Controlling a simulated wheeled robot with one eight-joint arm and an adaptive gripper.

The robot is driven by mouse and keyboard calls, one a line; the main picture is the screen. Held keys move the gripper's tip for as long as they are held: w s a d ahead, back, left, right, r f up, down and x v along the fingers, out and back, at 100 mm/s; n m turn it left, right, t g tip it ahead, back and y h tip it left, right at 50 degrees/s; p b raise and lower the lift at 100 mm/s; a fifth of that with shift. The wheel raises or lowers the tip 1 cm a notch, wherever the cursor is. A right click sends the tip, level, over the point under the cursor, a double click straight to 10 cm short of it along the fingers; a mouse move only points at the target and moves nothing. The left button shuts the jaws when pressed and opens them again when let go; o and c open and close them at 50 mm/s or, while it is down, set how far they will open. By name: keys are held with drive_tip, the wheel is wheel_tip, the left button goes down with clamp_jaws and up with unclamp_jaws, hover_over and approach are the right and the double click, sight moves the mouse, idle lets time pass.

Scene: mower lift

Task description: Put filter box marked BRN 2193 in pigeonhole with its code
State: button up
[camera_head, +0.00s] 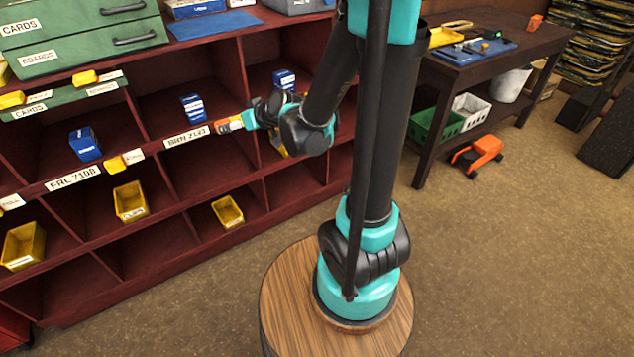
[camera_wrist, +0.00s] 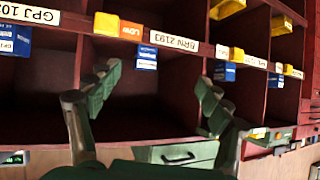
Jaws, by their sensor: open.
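Three small blue filter boxes with white labels stand in separate pigeonholes of the dark red rack: a left box (camera_head: 85,143), a middle box (camera_head: 193,108) and a right box (camera_head: 284,78). Their codes are too small to read. The rack label BRN 2193 (camera_head: 187,136) sits on the shelf edge just below the middle box. My gripper (camera_head: 262,112) is in front of the rack, right of that label. In the wrist view, which is upside down, my gripper (camera_wrist: 155,80) is open and empty, its fingers spread. The middle box (camera_wrist: 146,57) and the BRN 2193 label (camera_wrist: 174,41) show beyond them.
An orange LOW tag (camera_wrist: 131,31) and yellow bins project from the shelf edges. Other labels read FRL 7108 (camera_head: 72,178) and GPJ 103 (camera_wrist: 30,13). Green drawers (camera_head: 80,30) stand on top at left.

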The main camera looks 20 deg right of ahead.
drive_tip(key=s+d+f+m+g+h, duration=0.2)
drive_tip(key=s+d+f+h, duration=0.1)
drive_tip(key=s+d, duration=0.6)
drive_tip(key=s+d+f+m+g+h, duration=0.3)
drive_tip(key=s+d+f, duration=0.3)
drive_tip(key=s, duration=0.6)
drive_tip(key=d, duration=0.2)
drive_tip(key=shift+s+d+f+m+g+h, duration=0.15)
drive_tip(key=shift+s+d+m+g+h, duration=0.05)
drive_tip(key=shift+d+m+g+h, duration=0.15)
